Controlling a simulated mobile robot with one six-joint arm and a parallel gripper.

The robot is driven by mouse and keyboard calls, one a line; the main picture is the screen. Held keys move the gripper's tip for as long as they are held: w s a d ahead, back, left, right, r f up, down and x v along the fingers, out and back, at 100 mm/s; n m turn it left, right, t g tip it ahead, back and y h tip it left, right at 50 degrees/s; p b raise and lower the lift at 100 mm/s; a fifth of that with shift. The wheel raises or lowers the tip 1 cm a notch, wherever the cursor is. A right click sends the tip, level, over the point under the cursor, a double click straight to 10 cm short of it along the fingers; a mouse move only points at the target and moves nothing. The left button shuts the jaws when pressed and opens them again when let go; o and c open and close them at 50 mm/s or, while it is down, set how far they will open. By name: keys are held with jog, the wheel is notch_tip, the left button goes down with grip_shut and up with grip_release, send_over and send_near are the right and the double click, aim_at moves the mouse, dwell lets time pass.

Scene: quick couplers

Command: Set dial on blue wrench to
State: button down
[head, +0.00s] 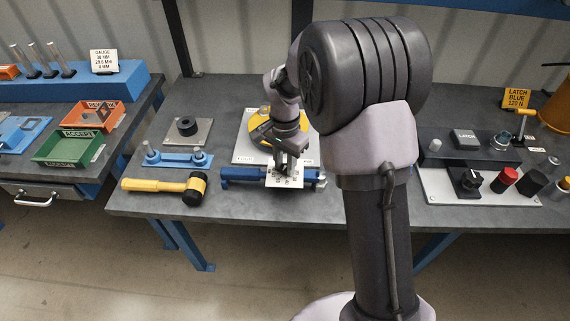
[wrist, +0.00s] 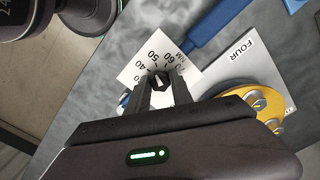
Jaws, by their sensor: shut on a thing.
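The blue wrench (head: 240,174) lies on the table in the head view, and its blue handle (wrist: 215,25) shows in the wrist view. A white dial plate (head: 287,183) sits at its middle; in the wrist view the plate (wrist: 135,72) shows numbers such as 40, 50, 60 and 70 and the letters NM. My gripper (wrist: 158,92) points down at the dial, its fingers shut on the small black knob (wrist: 159,80). The knob has a pale mark, but I cannot tell exactly which number it points at. My gripper (head: 286,168) hides the knob in the head view.
Behind the wrench is a white plate with a yellow disc (head: 257,125), marked FOUR in the wrist view (wrist: 243,48). A yellow mallet (head: 160,187) and a blue holder (head: 177,159) lie to the left. A sign (head: 517,98) at right reads LATCH BLUE 120 N.

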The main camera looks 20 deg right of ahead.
aim_at(285, 167)
jog(key=shift+m, duration=0.6)
jog(key=c, duration=1.1)
grip_release()
notch_tip(285, 167, up, 18)
jog(key=p, duration=0.6)
jog(key=shift+f, duration=0.25)
